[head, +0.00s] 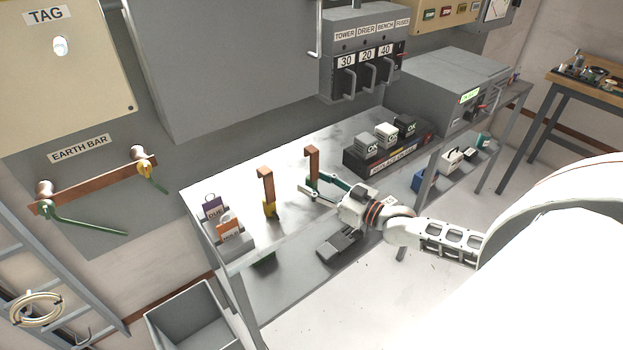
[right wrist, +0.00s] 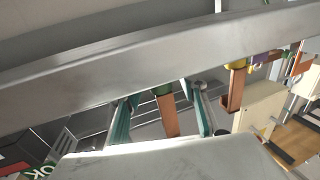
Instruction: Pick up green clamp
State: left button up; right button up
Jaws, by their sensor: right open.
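The green clamp (head: 313,184) is at the lower part of an upright copper bar (head: 312,160) on the bench, partly hidden by my gripper. In the right wrist view the green clamp (right wrist: 162,90) shows only as a small green patch beside its copper bar (right wrist: 168,115), cut off by a grey edge. My right gripper (head: 314,187) is open, with its teal fingers on either side of the bar and clamp. The right gripper's fingers (right wrist: 160,112) also flank the bar in the wrist view. Contact cannot be told. My left gripper is not in view.
A yellow clamp (head: 269,209) sits on a second copper bar (head: 265,182) to the left. A dark tray (head: 383,167) with several OK blocks is on the right.

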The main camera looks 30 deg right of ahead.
jog(key=shift+w+a, duration=0.15)
jog(key=shift+w, duration=0.3)
grip_shut()
jog(key=shift+r, duration=0.1)
notch_tip(320, 180, up, 19)
jog(key=p, duration=0.4)
jog(key=shift+r, duration=0.45)
